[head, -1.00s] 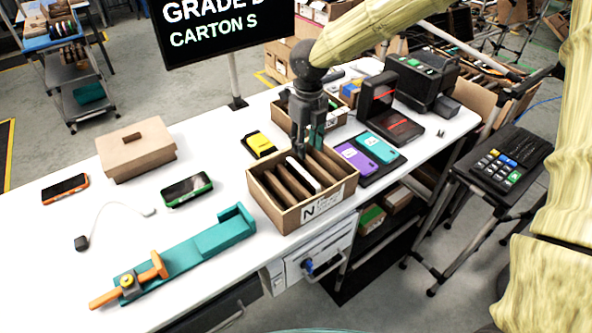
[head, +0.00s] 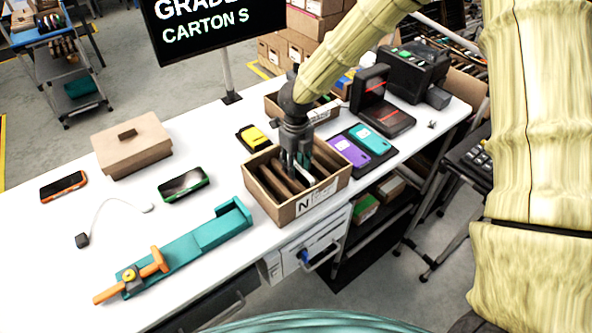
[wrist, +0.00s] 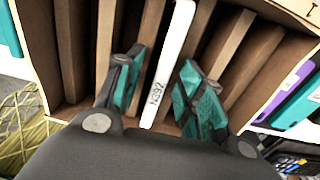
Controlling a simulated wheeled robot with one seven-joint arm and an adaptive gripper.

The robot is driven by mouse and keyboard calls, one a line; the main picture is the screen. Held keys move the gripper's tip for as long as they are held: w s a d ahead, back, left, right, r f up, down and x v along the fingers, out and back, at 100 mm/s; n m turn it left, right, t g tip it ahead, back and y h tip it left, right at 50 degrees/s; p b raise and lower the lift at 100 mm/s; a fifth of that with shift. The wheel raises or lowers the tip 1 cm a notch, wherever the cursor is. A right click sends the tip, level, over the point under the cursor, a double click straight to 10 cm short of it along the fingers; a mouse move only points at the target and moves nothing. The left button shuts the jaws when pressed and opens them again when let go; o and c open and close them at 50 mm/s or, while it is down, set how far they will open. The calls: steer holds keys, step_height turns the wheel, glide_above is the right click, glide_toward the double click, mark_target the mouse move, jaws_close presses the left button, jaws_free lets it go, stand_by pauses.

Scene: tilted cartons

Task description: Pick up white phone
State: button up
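The white phone (wrist: 170,55) stands on edge in a slot of the cardboard carton marked N (head: 284,212), between brown dividers. My gripper (head: 300,166) is down at the carton's mouth. In the wrist view my gripper (wrist: 163,85) is open, with one teal-padded finger on each side of the phone. The left finger is close to the phone and a gap shows at the right finger. In the head view the gripper hides most of the phone.
A purple phone (head: 349,152) and a teal phone (head: 371,140) lie on a dark tray right of the carton. A yellow item (head: 254,136) sits behind it. A green-edged phone (head: 184,184), teal fixture (head: 205,240) and lidded box (head: 133,147) are to the left.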

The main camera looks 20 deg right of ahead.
steer(key=shift+f, duration=0.35)
jaws_close()
steer(key=shift+r, duration=0.1)
